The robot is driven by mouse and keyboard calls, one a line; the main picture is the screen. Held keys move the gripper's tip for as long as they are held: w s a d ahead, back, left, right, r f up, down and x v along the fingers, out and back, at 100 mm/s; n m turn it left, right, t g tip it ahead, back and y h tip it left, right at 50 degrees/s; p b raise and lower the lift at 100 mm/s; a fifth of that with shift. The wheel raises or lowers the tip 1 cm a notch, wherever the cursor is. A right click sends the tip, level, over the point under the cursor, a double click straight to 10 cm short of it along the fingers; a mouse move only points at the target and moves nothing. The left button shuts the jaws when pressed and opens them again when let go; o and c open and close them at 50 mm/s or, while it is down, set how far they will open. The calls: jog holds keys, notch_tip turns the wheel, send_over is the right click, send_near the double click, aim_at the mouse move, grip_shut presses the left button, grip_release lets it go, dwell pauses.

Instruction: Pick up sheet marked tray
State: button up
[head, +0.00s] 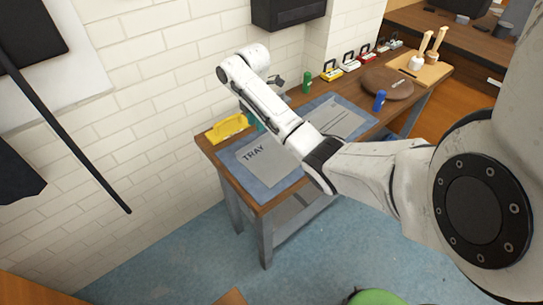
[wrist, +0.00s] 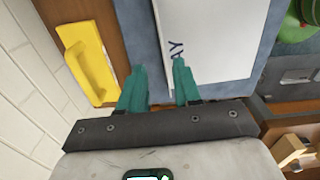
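The sheet marked TRAY (head: 262,162) is a flat grey panel lying on a blue mat (head: 284,184) on the workbench. In the wrist view the sheet (wrist: 215,38) shows pale, with the letters "AY" near its left edge. My gripper (wrist: 159,68) is open, its two teal fingers apart with nothing held between them. The fingers appear over the lettered edge of the sheet and the mat strip beside it; I cannot tell how high above. In the head view my arm hides part of the sheet and most of the gripper, leaving a little teal (head: 258,122) visible.
A second grey sheet (head: 339,118) lies farther right.

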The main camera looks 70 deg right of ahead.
jog(key=shift+s+d+f+p, duration=0.15)
jog(key=shift+f+p, duration=0.1)
jog(key=shift+f, duration=1.35)
jog(key=shift+s+a+f+p, duration=0.1)
jog(key=shift+s+f+p, duration=0.1)
jog(key=shift+f, duration=1.35)
grip_shut()
jog(key=shift+r, duration=0.1)
